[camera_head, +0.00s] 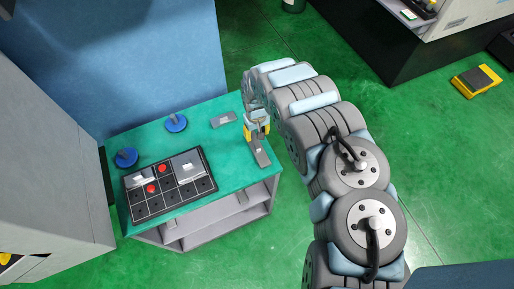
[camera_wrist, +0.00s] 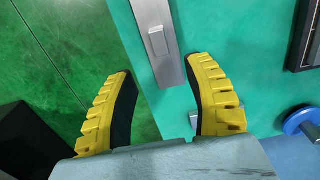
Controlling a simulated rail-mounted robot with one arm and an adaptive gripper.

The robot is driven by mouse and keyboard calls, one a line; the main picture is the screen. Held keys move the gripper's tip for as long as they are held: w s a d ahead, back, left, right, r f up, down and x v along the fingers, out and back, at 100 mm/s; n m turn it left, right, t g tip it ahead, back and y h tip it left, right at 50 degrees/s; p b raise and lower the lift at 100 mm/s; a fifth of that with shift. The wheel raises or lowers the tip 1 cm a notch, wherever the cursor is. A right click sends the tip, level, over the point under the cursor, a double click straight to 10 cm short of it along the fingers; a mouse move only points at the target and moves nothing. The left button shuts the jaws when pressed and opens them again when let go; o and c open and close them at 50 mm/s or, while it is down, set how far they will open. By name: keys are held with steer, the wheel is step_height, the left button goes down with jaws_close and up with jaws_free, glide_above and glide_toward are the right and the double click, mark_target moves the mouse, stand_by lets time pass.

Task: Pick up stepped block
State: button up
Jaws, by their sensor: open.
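A grey, long block with a smaller raised step on top, which looks like the stepped block (camera_head: 261,155), lies on the green table top near its right edge. It also shows in the wrist view (camera_wrist: 152,14), with its near end between the yellow fingertips and closer to the right one. My gripper (camera_head: 257,131) is above the near end of this block, open and empty. In the wrist view my gripper (camera_wrist: 163,78) has its left finger over the floor past the table edge. I cannot tell its exact height above the block.
The table (camera_head: 205,112) also holds a flat grey piece (camera_head: 223,119), two blue round-based items (camera_head: 176,123) (camera_head: 127,158) and a black tray (camera_head: 155,207) with grey blocks and red knobs. A blue wall stands behind and a grey cabinet (camera_head: 45,150) at left.

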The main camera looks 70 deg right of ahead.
mark_target(257, 145)
steer(key=shift+f, duration=1.8)
steer(key=shift+s+a+f+p, duration=0.1)
steer(key=shift+a+f+p, duration=0.15)
steer(key=shift+f, duration=0.5)
steer(key=shift+s+a+f+p, duration=0.15)
steer(key=shift+f+p, duration=0.1)
steer(key=shift+f, duration=0.45)
steer(key=shift+w+f, duration=0.15)
steer(key=shift+f, duration=0.6)
steer(key=shift+d+f, duration=0.1)
steer(key=shift+f, duration=0.25)
jaws_close()
